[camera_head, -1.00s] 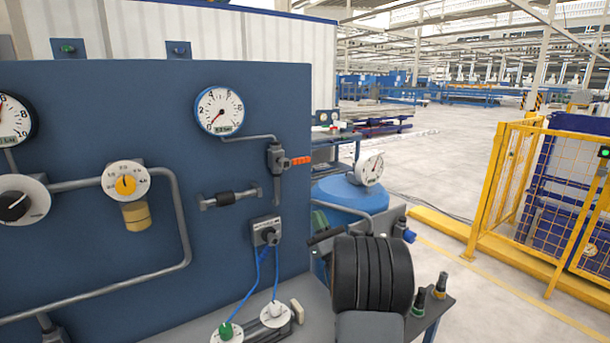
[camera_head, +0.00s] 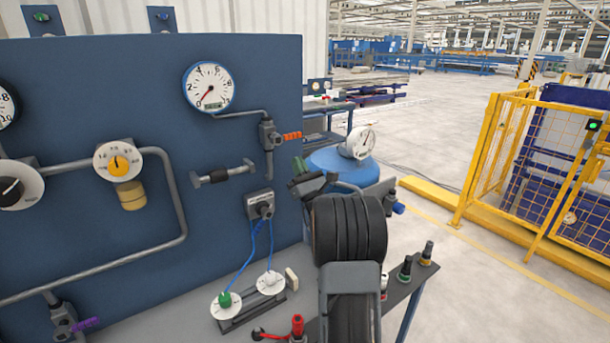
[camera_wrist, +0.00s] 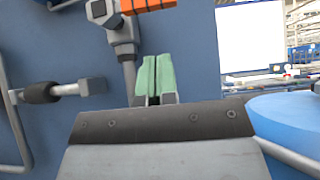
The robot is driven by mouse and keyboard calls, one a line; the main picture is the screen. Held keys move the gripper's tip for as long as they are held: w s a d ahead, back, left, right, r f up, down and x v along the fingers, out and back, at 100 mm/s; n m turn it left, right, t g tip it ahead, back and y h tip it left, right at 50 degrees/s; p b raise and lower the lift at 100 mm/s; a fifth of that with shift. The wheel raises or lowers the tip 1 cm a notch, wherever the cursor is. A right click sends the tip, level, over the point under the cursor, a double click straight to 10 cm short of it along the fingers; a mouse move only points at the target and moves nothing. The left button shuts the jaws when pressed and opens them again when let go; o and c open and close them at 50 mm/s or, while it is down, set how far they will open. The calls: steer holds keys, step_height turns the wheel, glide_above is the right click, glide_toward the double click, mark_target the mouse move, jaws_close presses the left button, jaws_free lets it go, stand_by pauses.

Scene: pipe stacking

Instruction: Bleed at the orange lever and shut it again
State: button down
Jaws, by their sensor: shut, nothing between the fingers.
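The orange lever (camera_head: 292,136) sticks out sideways to the right from its grey valve (camera_head: 268,135) on the blue panel. In the wrist view the lever (camera_wrist: 147,4) is cut by the top edge. The round gauge (camera_head: 208,88) above it has its red needle pointing to the lower left. My gripper (camera_head: 298,163) is just below the lever, apart from it in the head view. In the wrist view my gripper (camera_wrist: 155,72) shows two pale green fingers pressed together, shut and empty, below the lever beside the vertical outlet pipe (camera_wrist: 130,75).
A short horizontal pipe piece with a black sleeve (camera_head: 222,174) is left of my gripper. A socket box (camera_head: 260,206) with blue cables sits below. A blue tank (camera_head: 343,168) with a gauge stands to the right. Yellow fencing (camera_head: 500,170) is farther right.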

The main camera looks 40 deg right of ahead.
mark_target(286, 137)
steer(key=shift+w+r+p, duration=0.2)
steer(key=shift+r+p, duration=0.25)
steer(key=shift+r, duration=0.75)
steer(key=shift+w+r+p, duration=0.15)
steer(key=shift+r+p, duration=0.25)
steer(key=shift+r, duration=0.75)
steer(key=shift+d+n, duration=0.1)
steer(key=shift+n, duration=0.2)
